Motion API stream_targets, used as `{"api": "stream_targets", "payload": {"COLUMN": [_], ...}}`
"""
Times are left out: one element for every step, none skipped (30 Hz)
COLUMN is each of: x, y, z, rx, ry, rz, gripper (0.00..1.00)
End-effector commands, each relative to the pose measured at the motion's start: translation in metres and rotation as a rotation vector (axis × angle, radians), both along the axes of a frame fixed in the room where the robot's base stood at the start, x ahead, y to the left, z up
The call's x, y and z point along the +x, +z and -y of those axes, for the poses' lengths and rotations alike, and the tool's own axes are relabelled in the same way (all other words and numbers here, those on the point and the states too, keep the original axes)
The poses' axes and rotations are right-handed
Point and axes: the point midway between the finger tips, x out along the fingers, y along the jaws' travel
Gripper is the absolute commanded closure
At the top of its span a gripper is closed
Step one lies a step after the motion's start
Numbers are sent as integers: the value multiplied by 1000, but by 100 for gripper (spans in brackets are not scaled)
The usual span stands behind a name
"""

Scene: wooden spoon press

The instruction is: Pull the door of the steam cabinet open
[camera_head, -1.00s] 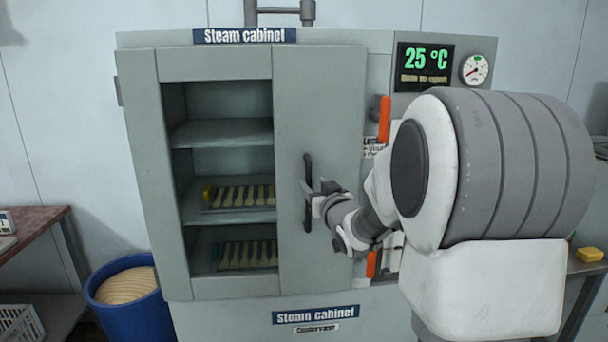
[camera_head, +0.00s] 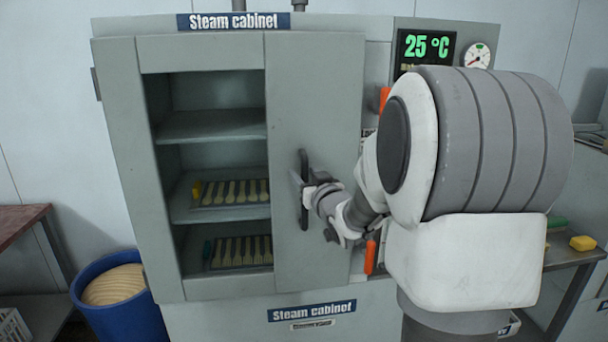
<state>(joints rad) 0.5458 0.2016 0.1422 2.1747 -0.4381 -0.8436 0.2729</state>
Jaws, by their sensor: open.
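The grey steam cabinet (camera_head: 378,75) stands in front of me. Its door (camera_head: 318,90) looks shut, with hinges on the left and a large window opening. A black vertical bar handle (camera_head: 304,215) is on the right part of the door. My gripper (camera_head: 305,186) is open at the middle of the handle. Its fingers are partly hidden, and I cannot tell whether they touch the bar. Through the window I see trays of wooden spoons (camera_head: 232,192) on the shelves.
A temperature display (camera_head: 427,46) reads 25 °C, beside a round gauge (camera_head: 477,56). My arm hides much of the panel and its orange lever parts (camera_head: 370,257). A blue bin (camera_head: 125,318) stands at lower left. A table (camera_head: 590,254) with a yellow block (camera_head: 582,243) is at right.

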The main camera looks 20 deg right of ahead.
Motion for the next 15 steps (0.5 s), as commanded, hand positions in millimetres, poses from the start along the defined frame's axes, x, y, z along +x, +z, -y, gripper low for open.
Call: {"api": "stream_targets", "payload": {"x": [0,0,0,0,0,0,0,0,0,0,0,0,0,0,0], "y": [0,0,0,0,0,0,0,0,0,0,0,0,0,0,0], "z": [0,0,0,0,0,0,0,0,0,0,0,0,0,0,0], "rx": [0,0,0,0,0,0,0,0,0,0,0,0,0,0,0], "ry": [0,0,0,0,0,0,0,0,0,0,0,0,0,0,0], "rz": [0,0,0,0,0,0,0,0,0,0,0,0,0,0,0], "gripper": [48,48,53,59,64,71,77,82,89,95,100,100,100,100,100]}}
